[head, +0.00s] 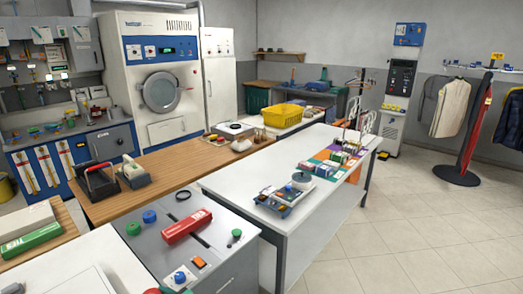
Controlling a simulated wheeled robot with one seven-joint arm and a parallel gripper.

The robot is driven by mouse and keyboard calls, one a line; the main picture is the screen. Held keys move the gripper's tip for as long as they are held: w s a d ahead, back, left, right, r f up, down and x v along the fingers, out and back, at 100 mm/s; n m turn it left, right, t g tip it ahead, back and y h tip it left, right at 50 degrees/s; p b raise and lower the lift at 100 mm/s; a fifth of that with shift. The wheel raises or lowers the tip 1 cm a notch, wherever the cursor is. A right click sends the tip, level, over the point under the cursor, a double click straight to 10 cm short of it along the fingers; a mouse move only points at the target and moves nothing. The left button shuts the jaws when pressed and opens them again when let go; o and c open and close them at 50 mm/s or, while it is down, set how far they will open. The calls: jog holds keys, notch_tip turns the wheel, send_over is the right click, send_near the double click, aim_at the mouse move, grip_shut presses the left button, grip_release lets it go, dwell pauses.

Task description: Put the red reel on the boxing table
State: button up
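I cannot pick out a red reel for certain. A small red round thing (152,291) shows at the bottom edge, mostly cut off. A long red box-like piece (187,226) with pale lettering lies on the grey-topped unit in front. Which surface is the boxing table is not marked. The long white table (245,187) in the middle holds a blue device (285,199), a grey round piece (301,181) and several small packs on coloured mats (336,167). My gripper is not in this view.
A yellow basket (284,115) sits farther back. A large dry-cleaning machine (150,85) stands behind. A red-and-black stand (470,140) with garments is at right. The tiled floor (420,225) at right is clear.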

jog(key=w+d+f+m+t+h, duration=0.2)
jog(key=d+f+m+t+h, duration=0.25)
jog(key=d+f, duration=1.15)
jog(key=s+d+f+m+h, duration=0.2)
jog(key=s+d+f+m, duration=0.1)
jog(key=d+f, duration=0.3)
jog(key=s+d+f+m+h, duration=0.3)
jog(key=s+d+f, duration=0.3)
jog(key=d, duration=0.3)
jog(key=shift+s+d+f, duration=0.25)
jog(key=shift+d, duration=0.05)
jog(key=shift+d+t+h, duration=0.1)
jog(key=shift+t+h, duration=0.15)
